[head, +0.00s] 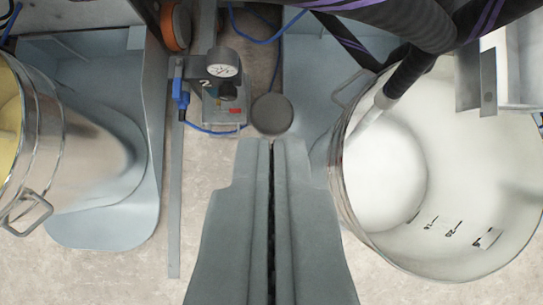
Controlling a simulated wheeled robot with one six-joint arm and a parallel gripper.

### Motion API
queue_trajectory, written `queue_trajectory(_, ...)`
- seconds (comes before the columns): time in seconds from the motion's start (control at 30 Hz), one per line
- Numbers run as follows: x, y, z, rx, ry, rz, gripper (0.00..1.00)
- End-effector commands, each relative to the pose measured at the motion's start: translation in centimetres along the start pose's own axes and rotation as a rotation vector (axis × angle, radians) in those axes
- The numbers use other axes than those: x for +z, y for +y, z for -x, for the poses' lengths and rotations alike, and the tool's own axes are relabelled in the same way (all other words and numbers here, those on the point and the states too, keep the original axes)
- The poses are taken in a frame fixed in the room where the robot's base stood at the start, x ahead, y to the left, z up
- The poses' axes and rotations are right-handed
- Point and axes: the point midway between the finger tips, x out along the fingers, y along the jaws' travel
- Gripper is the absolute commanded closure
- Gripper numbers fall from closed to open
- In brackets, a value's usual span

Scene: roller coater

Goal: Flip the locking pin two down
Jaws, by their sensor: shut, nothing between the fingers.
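My gripper (271,143) points up the picture from the bottom edge. Its two long grey fingers lie together with only a thin dark line between them, and they hold nothing. A dark grey round knob (272,114) appears right at the fingertips; I cannot tell whether they touch. Left of it is a small unit marked "2" (205,83) with a round pressure gauge (222,63) on top. I cannot tell for sure which part is locking pin two, or how it is turned.
A blue fitting (181,90) and blue tubing lie beside the unit. Bare floor (200,215) shows left of the fingers.

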Motion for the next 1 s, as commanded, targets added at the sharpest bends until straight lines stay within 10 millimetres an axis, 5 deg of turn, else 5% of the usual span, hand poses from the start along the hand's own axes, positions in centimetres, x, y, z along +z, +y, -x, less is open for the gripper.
queue_trajectory(0.53,0.2,0.0,-8.2,0.000,-0.002,0.000,1.00)
queue_trajectory(1.0,2.9,0.0,-10.6,0.001,-0.001,-0.001,1.00)
